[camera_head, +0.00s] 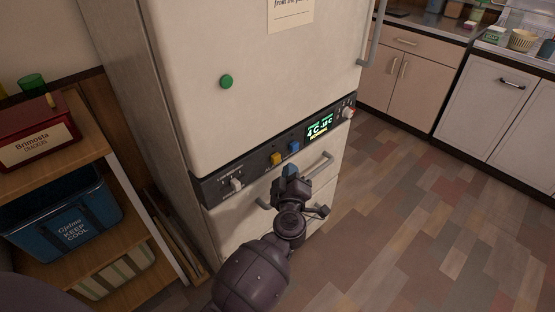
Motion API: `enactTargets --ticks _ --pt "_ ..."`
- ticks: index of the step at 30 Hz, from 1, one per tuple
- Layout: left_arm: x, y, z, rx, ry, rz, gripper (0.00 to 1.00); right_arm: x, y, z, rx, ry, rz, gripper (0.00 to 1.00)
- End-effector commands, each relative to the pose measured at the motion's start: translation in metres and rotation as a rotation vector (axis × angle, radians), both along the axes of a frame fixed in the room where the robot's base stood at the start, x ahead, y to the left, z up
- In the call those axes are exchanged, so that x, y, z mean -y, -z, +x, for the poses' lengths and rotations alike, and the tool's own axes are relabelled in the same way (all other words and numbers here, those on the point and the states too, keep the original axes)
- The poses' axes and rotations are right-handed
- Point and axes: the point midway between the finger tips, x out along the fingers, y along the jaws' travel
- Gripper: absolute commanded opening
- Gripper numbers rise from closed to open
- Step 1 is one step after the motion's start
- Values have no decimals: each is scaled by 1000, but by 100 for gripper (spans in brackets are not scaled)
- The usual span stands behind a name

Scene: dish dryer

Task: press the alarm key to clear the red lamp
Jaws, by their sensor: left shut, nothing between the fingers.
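A dark control panel (262,160) runs across the fridge front between its upper door and lower drawer. On it are a white switch (237,184), a yellow key (276,159), a blue key (294,147) and a lit display (320,127) with green digits and a yellow line. A pale knob with a reddish part (348,113) sits at the right end. The labels are too small to read, so I cannot tell which is the alarm key. No clearly lit red lamp shows. My left gripper (290,171) is shut and empty, just below the blue key; contact cannot be told. My right gripper is out of view.
The drawer handle (314,168) sticks out below the panel, close to my left gripper. A shelf unit (95,153) with a red box and blue bin stands left. Floor at right is clear.

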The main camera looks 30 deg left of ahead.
Motion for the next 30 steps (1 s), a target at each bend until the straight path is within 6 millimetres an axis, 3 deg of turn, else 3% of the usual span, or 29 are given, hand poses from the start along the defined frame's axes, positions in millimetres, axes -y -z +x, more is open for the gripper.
enactTargets --ticks 15,30 --pt "37 -1 -13 1 1 -1 0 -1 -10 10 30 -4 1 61" --pt "39 -1 -14 1 1 0 0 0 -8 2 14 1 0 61"
